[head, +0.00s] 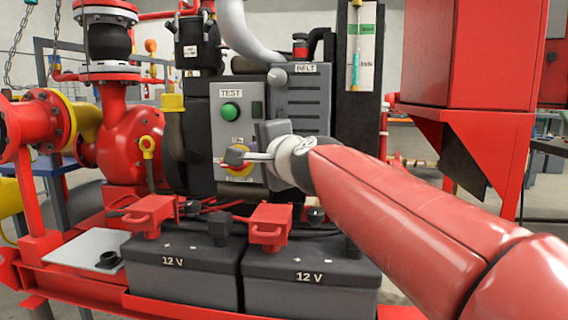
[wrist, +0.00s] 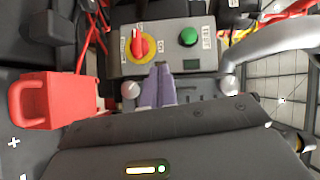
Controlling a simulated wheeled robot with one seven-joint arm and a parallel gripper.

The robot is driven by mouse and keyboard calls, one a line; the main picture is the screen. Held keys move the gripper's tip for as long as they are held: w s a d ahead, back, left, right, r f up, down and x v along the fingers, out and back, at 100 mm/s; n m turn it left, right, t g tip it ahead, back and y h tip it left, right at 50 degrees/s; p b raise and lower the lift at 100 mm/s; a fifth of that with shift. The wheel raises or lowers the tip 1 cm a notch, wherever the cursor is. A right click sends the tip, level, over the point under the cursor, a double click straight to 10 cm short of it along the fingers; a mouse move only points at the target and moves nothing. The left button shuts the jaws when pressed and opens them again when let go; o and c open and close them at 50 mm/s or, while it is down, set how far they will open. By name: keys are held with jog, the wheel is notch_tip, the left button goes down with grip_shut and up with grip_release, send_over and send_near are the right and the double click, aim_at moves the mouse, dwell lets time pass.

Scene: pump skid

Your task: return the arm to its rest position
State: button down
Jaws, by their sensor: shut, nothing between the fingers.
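My gripper (head: 246,156) is at the end of my red arm, in front of the grey control panel (head: 217,137). In the wrist view its two fingers (wrist: 160,70) are together and empty. Their tips lie just below and to the right of the red knob (wrist: 139,45) on its yellow disc. In the head view the gripper partly covers the yellow disc (head: 239,172). Whether the tips touch the panel or knob I cannot tell. The arm reaches in from the lower right, stretched out over the batteries.
Two dark 12 V batteries (head: 185,279) with red terminal clamps (head: 270,226) stand under the arm. A green button (head: 230,111) is above the knob. Red pump pipework (head: 125,130) fills the left. A red cabinet (head: 455,55) and its bracket stand close on the right.

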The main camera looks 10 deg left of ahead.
jog(key=s+d+f+n+g+h, duration=0.4)
jog(key=s+d+f+h, duration=0.1)
jog(key=s+d+f, duration=0.8)
jog(key=s+d+f+n+g+h, duration=0.4)
jog(key=s+d+f, duration=0.9)
jog(key=f, duration=0.7)
jog(key=shift+s+d+n+h, duration=0.4)
jog(key=shift+d+n, duration=0.4)
jog(key=shift+d, duration=0.25)
jog(key=c, duration=2.1)
grip_release()
